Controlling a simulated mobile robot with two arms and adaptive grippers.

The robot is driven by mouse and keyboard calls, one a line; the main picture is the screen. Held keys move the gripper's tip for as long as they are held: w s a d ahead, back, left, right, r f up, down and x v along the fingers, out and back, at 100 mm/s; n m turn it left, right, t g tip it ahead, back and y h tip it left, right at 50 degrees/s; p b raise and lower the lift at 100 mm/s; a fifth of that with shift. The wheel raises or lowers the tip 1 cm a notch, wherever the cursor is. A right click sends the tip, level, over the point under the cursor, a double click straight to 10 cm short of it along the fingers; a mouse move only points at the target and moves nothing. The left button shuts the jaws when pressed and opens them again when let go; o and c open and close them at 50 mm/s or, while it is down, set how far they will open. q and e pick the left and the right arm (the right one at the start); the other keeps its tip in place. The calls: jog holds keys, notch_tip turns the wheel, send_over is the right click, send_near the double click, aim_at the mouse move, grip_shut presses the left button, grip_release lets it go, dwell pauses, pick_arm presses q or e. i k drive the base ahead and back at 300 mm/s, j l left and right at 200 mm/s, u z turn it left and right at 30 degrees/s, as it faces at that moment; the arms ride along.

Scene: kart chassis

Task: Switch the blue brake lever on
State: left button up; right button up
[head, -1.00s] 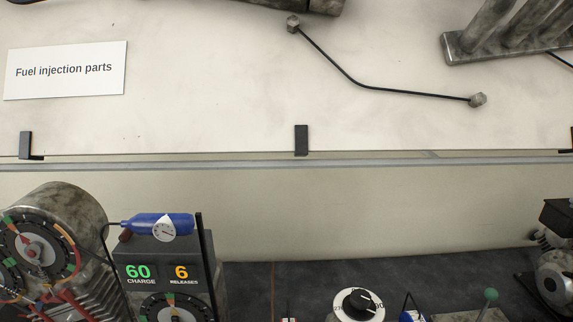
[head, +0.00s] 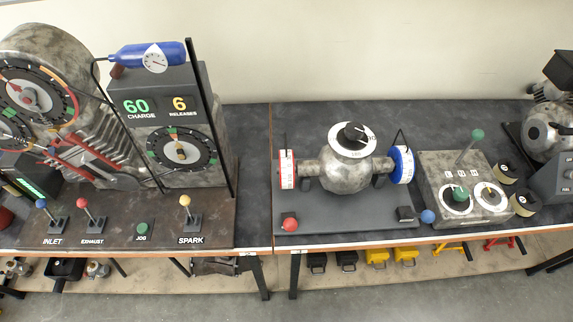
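On the right-hand bench stands a rig with a metal sphere (head: 345,171) between a red wheel (head: 287,170) and a blue wheel (head: 403,164). A blue ball knob (head: 428,216) is at the rig's front right corner, beside a small black block (head: 405,214). A red ball knob (head: 289,224) is at its front left. No readable label names the brake lever; the blue knob beside the blue wheel looks most like it, and its position is unclear. Another blue-tipped lever (head: 41,204) is marked INLET on the left rig. Neither gripper is in view.
A box with green knobs (head: 461,190) stands just right of the blue knob. The left rig has a red lever (head: 82,203), a green JOG button (head: 142,229) and a SPARK lever (head: 185,200). Yellow and red stands are under the bench.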

aim_at(427, 216)
jog(key=z, duration=1.35)
